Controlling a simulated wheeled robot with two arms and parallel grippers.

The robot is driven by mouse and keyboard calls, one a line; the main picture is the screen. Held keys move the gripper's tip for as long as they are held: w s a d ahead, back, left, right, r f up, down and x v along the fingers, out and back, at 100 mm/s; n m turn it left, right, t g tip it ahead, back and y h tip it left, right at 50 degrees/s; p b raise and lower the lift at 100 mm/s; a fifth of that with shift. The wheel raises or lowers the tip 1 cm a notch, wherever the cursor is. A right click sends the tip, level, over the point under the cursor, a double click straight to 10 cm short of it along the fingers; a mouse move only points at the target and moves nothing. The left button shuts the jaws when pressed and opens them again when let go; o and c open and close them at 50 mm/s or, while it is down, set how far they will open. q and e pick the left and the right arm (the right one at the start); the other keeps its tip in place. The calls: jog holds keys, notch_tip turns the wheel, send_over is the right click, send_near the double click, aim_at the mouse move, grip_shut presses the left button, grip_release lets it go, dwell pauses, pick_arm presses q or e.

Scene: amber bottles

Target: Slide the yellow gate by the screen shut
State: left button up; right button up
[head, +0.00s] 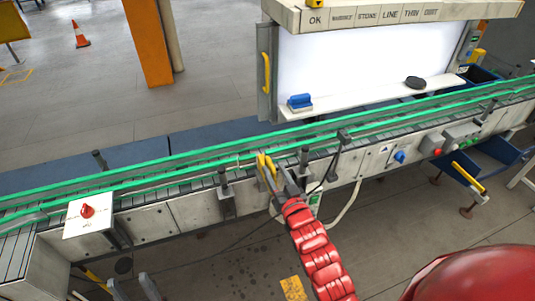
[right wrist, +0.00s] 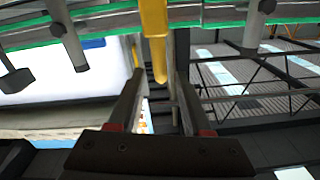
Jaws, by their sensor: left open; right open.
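A yellow upright piece (head: 264,165), apparently the gate's, stands at the conveyor's near rail, below the screen (head: 350,60). My right gripper (head: 278,182) is beside it, open. In the right wrist view the yellow bar (right wrist: 155,40) reaches down between the open fingers (right wrist: 155,85); I cannot tell whether they touch it. A grey panel with a yellow handle (head: 266,72) is at the screen's left edge. My left gripper (head: 132,286) seems to be the grey fingers at the lower left edge of the head view, open and empty, away from the gate.
The conveyor with green rails (head: 150,168) runs across the view. Posts (head: 304,158) stand along its near side. A red button box (head: 88,212) is at the left. A blue eraser (head: 299,102) and a black disc (head: 414,82) lie on the screen's ledge.

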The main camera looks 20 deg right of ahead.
aim_at(269, 162)
jog(key=w+p, duration=0.1)
jog(key=w, duration=0.2)
jog(key=w+p, duration=0.1)
jog(key=w, duration=0.2)
jog(key=shift+w+a, duration=0.2)
jog(key=shift+w, duration=0.1)
grip_shut()
dwell(1.2)
